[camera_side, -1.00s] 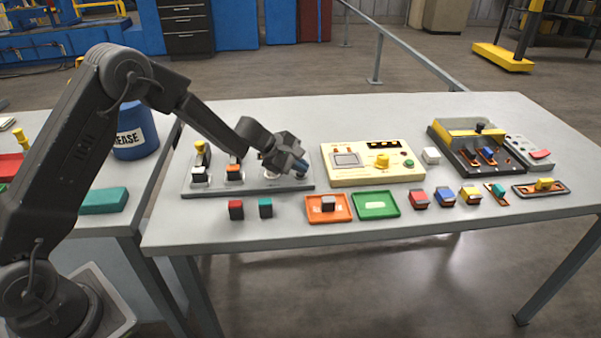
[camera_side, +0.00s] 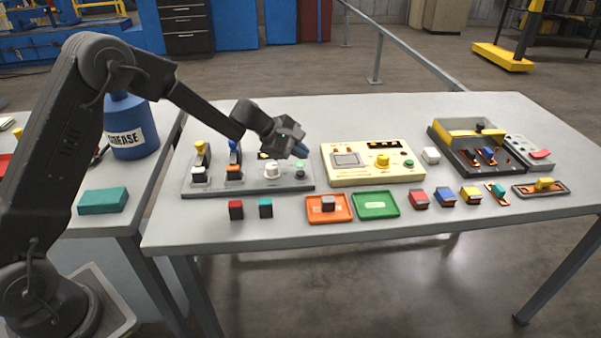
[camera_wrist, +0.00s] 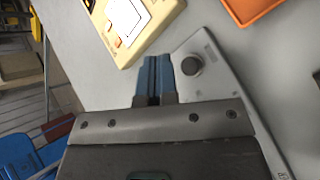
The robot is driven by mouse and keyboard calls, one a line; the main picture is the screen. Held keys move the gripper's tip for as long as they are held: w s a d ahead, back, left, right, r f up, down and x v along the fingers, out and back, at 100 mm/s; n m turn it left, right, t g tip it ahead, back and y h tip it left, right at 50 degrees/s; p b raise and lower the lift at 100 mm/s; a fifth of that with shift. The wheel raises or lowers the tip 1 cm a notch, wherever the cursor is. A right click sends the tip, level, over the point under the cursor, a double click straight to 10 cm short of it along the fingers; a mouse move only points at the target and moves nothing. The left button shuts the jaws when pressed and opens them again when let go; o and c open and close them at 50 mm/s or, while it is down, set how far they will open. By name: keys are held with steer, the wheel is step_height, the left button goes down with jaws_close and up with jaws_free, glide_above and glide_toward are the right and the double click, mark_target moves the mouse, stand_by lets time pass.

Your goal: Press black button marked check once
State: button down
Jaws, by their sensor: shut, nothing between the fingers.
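The black button (camera_side: 300,174) is a small dark round cap at the right end of a grey panel (camera_side: 215,189). A small green spot (camera_side: 300,165) shows just behind it. In the wrist view the button (camera_wrist: 192,66) is a dark disc on the grey panel, right of the fingertips. Its marking is too small to read. My gripper (camera_side: 304,151) has blue fingers, shut and empty, and hangs above the panel's right end, apart from the button. In the wrist view the fingertips (camera_wrist: 156,60) lie close together, left of the button.
The panel also carries a white knob (camera_side: 271,171) and two tall switches on its left. A cream box (camera_side: 345,181) stands close on the right. Orange (camera_side: 342,216) and green (camera_side: 390,212) trays and small blocks lie in front. The table's front edge is clear.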

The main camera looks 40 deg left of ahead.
steer(key=shift+r, duration=1.05)
steer(key=shift+r, duration=0.1)
steer(key=s+d+r+m+g, duration=0.1)
steer(key=s+d+r+m, duration=0.1)
steer(key=s+r+m, duration=0.45)
steer(key=s+d+r+m+g, duration=0.1)
steer(key=s+d+r+m, duration=0.2)
steer(key=s+r, duration=0.5)
steer(key=s+a+m+y, duration=0.1)
steer(key=s+m+y, duration=0.1)
steer(key=s, duration=0.6)
steer(key=s+a+m+y, duration=0.2)
steer(key=s+m, duration=0.2)
steer(key=s, duration=0.3)
steer(key=s+a+f+m+y, duration=0.1)
steer(key=s+m, duration=0.2)
steer(key=s, duration=0.5)
steer(key=shift+s+a+m+y, duration=0.15)
steer(key=shift+s+m+y, duration=0.15)
steer(key=shift+m+y, duration=0.1)
